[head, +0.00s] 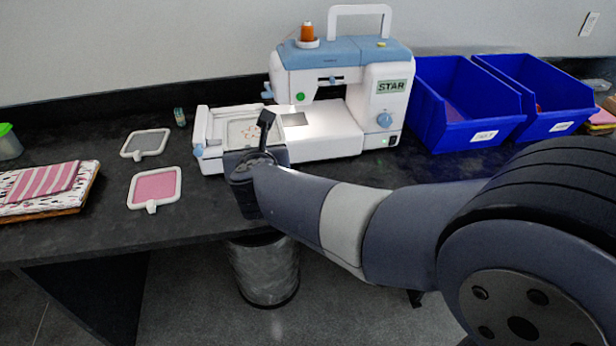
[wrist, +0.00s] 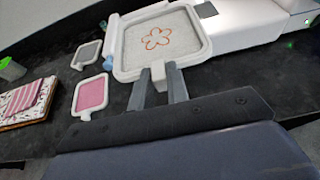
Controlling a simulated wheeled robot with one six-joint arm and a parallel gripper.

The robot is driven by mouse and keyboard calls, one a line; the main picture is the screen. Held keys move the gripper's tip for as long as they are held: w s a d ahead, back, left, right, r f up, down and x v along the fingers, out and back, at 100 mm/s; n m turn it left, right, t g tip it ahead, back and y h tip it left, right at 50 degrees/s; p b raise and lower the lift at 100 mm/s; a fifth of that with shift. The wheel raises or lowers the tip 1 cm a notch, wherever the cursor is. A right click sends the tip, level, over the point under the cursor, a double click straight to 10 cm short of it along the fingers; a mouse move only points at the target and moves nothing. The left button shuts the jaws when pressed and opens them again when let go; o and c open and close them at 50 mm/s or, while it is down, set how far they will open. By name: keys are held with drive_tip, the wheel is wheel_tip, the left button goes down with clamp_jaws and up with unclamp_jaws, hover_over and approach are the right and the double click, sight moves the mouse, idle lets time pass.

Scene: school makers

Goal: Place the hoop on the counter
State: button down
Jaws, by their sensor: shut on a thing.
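A white-framed hoop (wrist: 185,52) with pale fabric and an orange flower outline is directly ahead of my gripper (wrist: 160,80) in the wrist view. The fingers are shut on the hoop's short white handle. In the head view the hoop (head: 240,131) is at the left side of the white and blue sewing machine (head: 347,85), over its side attachment. I cannot tell whether it is seated there or just above. My gripper (head: 265,138) partly covers it. The dark counter (head: 110,222) has bare room in front and to the left.
A pink hoop (head: 155,187) and a grey hoop (head: 146,143) lie left of the machine. Striped cloth (head: 45,182) lies on a stack at far left. Blue bins (head: 465,105) stand right of the machine. A waste bin (head: 265,270) stands below the counter edge.

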wheel_tip(320, 180, down, 18)
drive_tip(key=b, duration=0.8)
drive_tip(key=shift+f+b, duration=0.1)
drive_tip(key=shift+b, duration=0.3)
drive_tip(key=c, duration=1.4)
unclamp_jaws()
drive_tip(key=shift+o, duration=0.2)
drive_tip(key=shift+r, duration=0.25)
drive_tip(key=p+v, duration=0.2)
drive_tip(key=v, duration=1)
